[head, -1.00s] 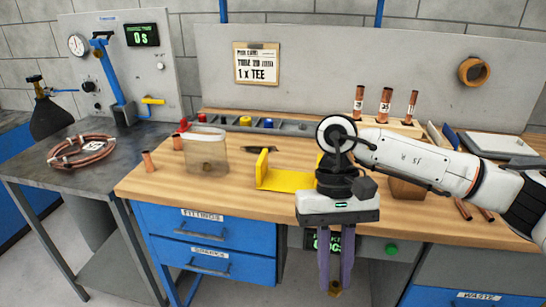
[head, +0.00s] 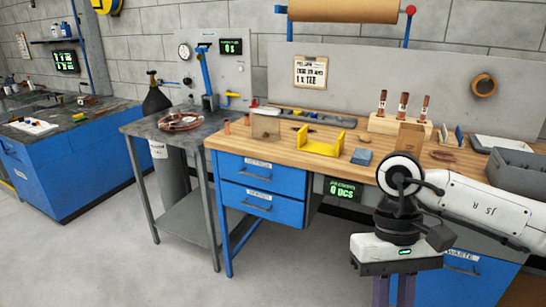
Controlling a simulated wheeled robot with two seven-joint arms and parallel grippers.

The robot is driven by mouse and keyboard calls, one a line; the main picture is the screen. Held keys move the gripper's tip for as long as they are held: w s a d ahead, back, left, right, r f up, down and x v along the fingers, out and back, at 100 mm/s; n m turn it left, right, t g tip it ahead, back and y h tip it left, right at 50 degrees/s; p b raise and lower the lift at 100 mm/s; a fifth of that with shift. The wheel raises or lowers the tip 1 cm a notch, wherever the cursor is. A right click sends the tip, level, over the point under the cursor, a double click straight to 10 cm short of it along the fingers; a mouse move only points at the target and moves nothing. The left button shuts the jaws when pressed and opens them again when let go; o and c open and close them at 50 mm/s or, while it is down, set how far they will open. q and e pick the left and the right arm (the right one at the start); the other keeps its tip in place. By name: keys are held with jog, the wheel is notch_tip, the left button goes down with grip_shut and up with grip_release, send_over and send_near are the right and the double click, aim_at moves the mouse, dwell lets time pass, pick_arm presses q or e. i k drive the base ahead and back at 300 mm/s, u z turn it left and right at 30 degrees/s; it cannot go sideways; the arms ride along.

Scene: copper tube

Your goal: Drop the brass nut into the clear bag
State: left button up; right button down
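The clear bag (head: 265,127) stands upright on the left part of the wooden workbench, small and see-through; I cannot make out its contents. My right gripper (head: 393,292) hangs downward at the bottom edge, in front of the bench, well to the right of the bag and apart from it. Its fingertips are cut off by the frame. A second ago a small brass-coloured piece, the nut, showed between the tips, and the finger spacing looks the same now. The nut itself is out of view now. My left gripper is not in view.
A yellow bracket (head: 322,142) and a blue-grey block (head: 362,156) lie on the workbench (head: 290,157). Copper tubes (head: 403,105) stand in a wooden rack. A grey side table (head: 175,128) holds a copper coil (head: 181,121). The floor at the lower left is clear.

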aim_at(274, 141)
jog(key=u, duration=0.7)
jog(key=i, duration=0.6)
jog(key=u, duration=0.8)
jog(key=i, duration=1.5)
jog(key=z, duration=1.3)
jog(key=i, duration=0.7)
jog(key=z, duration=0.7)
